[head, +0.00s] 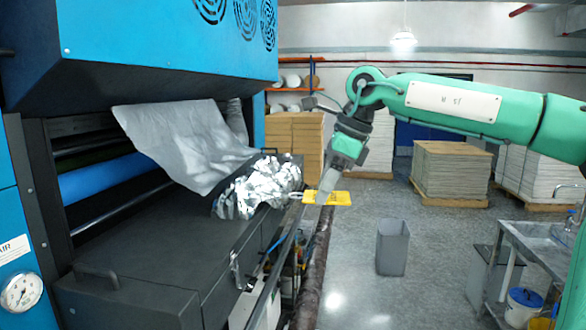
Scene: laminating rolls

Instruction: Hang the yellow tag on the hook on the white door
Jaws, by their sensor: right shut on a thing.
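My right gripper (323,193) reaches in from the right on a green and white arm. It is shut on the yellow tag (341,199), which lies roughly flat and level in its fingers. A pale loop or clip shows at the tag's left end. The tag is held in the air to the right of the dark machine bench. I cannot make out a white door or a hook in this view. My left gripper is not in view.
A blue laminating machine (160,45) with a dark bench (150,265) fills the left. Crumpled foil (262,187) lies on the bench. A grey bin (392,247) stands on open floor. Stacked sheets on pallets (450,172) are behind, and a metal table (535,245) is at right.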

